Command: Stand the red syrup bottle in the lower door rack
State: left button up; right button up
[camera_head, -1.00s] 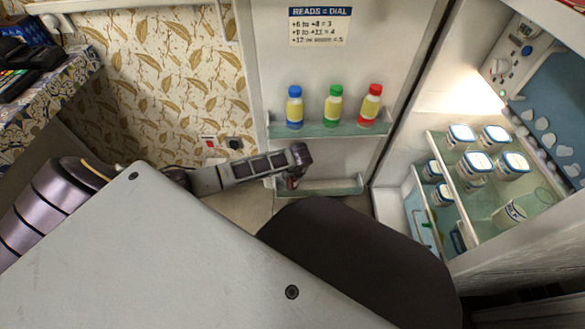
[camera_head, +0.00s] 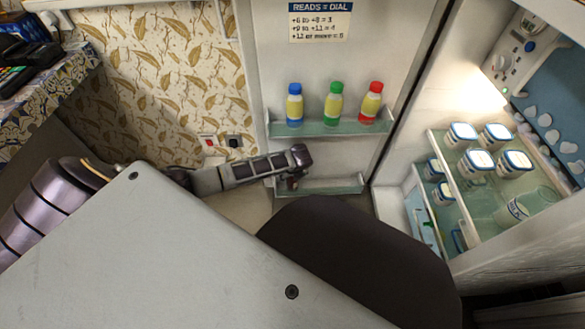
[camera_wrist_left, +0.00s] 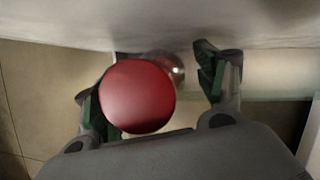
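My left gripper (camera_head: 290,183) is at the left end of the lower door rack (camera_head: 335,187), low on the fridge door. In the left wrist view, a round red top (camera_wrist_left: 137,96), seen from above, sits between the fingers of the gripper (camera_wrist_left: 152,92). It is close to the left finger, and a gap separates it from the right finger, so the gripper looks open. The body under the red top is mostly hidden. Whether it rests on the rack floor cannot be told. My right gripper is not in view.
The upper door rack (camera_head: 335,128) holds a blue-capped bottle (camera_head: 294,104), a green-capped bottle (camera_head: 333,104) and a red-capped bottle (camera_head: 370,104). Several white jars stand on the fridge shelf (camera_head: 465,185) at the right. The lower rack's right part looks clear.

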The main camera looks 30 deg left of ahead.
pick_arm(q)
jog(key=shift+r, duration=0.2)
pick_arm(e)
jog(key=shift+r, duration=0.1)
pick_arm(q)
jog(key=shift+p+v, duration=1.55)
jog(key=shift+v, duration=1.25)
jog(key=shift+p+v, duration=0.35)
jog(key=shift+v, duration=0.5)
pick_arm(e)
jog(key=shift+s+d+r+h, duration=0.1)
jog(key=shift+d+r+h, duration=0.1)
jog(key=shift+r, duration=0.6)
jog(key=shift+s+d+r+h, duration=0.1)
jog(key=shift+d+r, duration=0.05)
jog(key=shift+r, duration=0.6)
pick_arm(q)
jog(key=shift+d, duration=0.15)
